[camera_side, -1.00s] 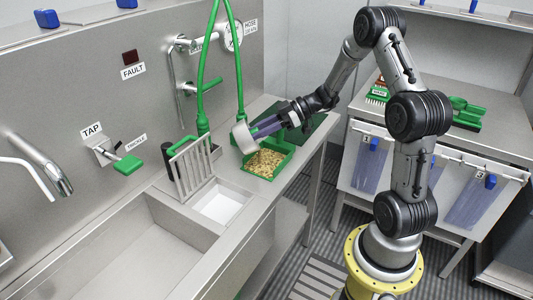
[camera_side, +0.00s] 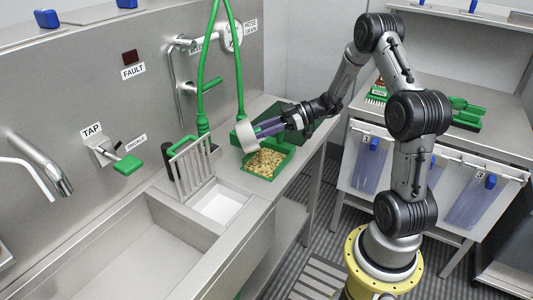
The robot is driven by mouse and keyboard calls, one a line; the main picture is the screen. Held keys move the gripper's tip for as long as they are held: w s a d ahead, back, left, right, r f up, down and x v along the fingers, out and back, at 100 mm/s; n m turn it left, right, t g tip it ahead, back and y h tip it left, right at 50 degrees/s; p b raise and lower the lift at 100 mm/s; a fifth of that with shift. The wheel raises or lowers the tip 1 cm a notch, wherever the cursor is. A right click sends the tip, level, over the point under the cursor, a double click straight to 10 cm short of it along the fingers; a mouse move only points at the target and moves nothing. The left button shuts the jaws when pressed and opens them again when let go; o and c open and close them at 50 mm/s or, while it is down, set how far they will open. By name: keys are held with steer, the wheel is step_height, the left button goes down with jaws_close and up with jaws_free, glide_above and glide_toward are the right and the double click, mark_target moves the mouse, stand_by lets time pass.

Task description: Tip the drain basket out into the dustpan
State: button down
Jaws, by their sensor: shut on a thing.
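The drain basket (camera_side: 247,136) is a pale grey round cup, held tilted on its side above the back left part of the dustpan. I cannot tell whether the basket touches the dustpan's edge.
A steel grate (camera_side: 193,168) stands upright beside a white-bottomed recess (camera_side: 218,206). A green hose (camera_side: 240,85) hangs behind the basket. The large sink basin (camera_side: 130,250) is empty. Brushes (camera_side: 465,112) lie on the right-hand table.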

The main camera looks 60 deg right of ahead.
steer(key=shift+s+d+t+y, duration=0.4)
steer(key=shift+s+d, duration=0.1)
steer(key=shift+d, duration=0.05)
stand_by(0.4)
steer(key=shift+s+d+f+t+y, duration=0.1)
steer(key=shift+s+d+t+y, duration=0.2)
steer(key=shift+t+y, duration=0.4)
stand_by(0.9)
steer(key=shift+s+d+r+t+y, duration=0.15)
steer(key=shift+r+t+y, duration=0.15)
steer(key=shift+r, duration=0.05)
steer(key=shift+s+d+r+t+y, duration=0.15)
steer(key=shift+r+t+y, duration=0.15)
steer(key=shift+r, duration=0.05)
stand_by(0.8)
steer(key=shift+s+d+r+t+y, duration=0.15)
steer(key=shift+r+t+y, duration=0.15)
steer(key=shift+r, duration=0.35)
steer(key=shift+s+d+r+t+y, duration=0.1)
steer(key=shift+r+t+y, duration=0.2)
steer(key=shift+r, duration=0.35)
